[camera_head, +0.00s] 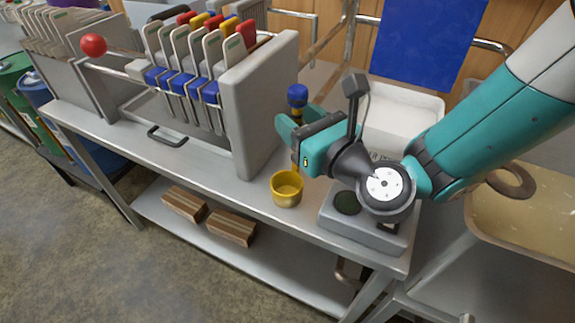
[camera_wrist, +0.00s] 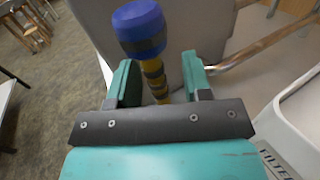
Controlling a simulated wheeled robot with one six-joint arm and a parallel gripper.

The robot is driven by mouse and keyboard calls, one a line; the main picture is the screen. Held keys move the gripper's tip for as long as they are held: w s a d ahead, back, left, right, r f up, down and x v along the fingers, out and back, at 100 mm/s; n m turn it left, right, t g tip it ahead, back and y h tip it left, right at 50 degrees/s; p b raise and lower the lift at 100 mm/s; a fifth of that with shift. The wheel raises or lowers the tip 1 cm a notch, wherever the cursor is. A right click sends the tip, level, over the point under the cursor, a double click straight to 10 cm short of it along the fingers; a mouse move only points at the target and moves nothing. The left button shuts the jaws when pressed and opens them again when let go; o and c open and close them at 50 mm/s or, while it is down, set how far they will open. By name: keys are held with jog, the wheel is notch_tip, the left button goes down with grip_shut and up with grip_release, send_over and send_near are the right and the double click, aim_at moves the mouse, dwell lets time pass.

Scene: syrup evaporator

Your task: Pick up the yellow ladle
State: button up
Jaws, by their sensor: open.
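The yellow ladle has a round cup (camera_head: 287,188) low at the front edge of the steel bench, and its upright handle tops out in a blue knob (camera_head: 297,95). In the wrist view the blue knob (camera_wrist: 140,28) and the yellow, dark-banded handle (camera_wrist: 155,78) show. My gripper (camera_head: 298,119) is at the handle, below the knob, and hides part of it in the head view. In the wrist view my gripper (camera_wrist: 160,76) is open, with the handle between its two fingers, apart from them as far as I can see. The cup is hidden there.
A grey rack (camera_head: 258,105) with several colour-tipped hanging tools stands left of my gripper. A white bin (camera_head: 405,115) is behind it, and a grey scale-like box (camera_head: 345,228) lies to the right. Wooden blocks (camera_head: 232,226) lie on the lower shelf.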

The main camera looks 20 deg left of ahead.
jog(key=shift+s+a, duration=0.1)
jog(key=shift+a, duration=0.05)
grip_shut()
jog(key=shift+r, duration=0.2)
notch_tip(320, 180, up, 20)
jog(key=p, duration=1.7)
jog(key=shift+f, duration=0.15)
